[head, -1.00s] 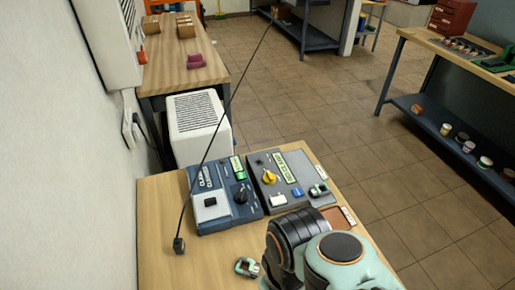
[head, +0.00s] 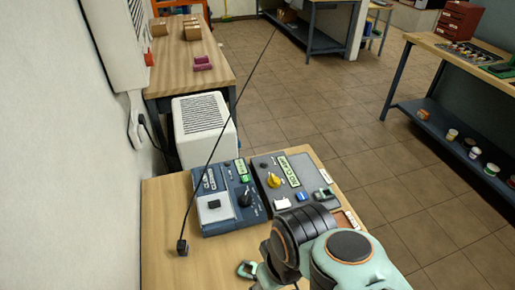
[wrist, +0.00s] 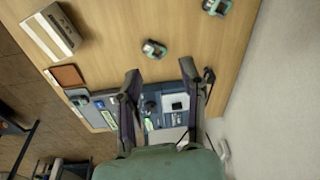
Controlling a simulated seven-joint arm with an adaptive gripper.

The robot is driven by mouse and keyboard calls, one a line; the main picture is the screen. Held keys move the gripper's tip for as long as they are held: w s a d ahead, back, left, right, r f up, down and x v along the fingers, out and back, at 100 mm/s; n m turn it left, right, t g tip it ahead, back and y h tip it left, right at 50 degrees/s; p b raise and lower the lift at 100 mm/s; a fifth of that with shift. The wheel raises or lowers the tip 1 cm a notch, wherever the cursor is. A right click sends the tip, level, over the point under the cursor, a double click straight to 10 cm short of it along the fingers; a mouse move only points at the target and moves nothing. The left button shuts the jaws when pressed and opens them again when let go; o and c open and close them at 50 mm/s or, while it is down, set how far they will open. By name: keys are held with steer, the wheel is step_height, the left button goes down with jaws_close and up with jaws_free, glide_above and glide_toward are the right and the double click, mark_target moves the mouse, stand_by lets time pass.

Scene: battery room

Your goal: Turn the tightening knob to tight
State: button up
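Two control boxes stand side by side on the near wooden table. The blue box (head: 228,222) has a black knob (head: 245,199); the grey box (head: 312,178) has a yellow knob (head: 273,181). The labels are too small to tell which knob is the tightening knob or where tight is marked. In the wrist view, my gripper (wrist: 160,85) is open and empty. Its two dark fingers are spread, with the blue box and black knob (wrist: 148,107) showing beyond and between them. In the head view my arm hides the gripper.
A black cable with a plug end (head: 182,247) crosses the left of the table. A small teal-and-grey piece (wrist: 153,49) lies on bare wood, and another (wrist: 215,7) lies farther off. A light box (wrist: 50,32) sits near the edge. A wall (head: 65,150) borders the left.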

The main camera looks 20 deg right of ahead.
steer(key=w+d+r+t, duration=0.1)
steer(key=w+r+t, duration=0.45)
steer(key=w, duration=1.05)
steer(key=m+g, duration=0.2)
steer(key=g, duration=0.1)
glide_above(275, 178)
steer(key=s, duration=0.3)
steer(key=shift+h, duration=0.4)
step_height(275, 178, down, 21)
steer(key=shift+w+a+r, duration=0.1)
steer(key=x, duration=0.4)
steer(key=shift+w+f, duration=0.25)
steer(key=shift+f, duration=0.1)
steer(key=shift+w+f+t, duration=0.25)
steer(key=shift+f, duration=0.35)
steer(key=shift+c, duration=0.3)
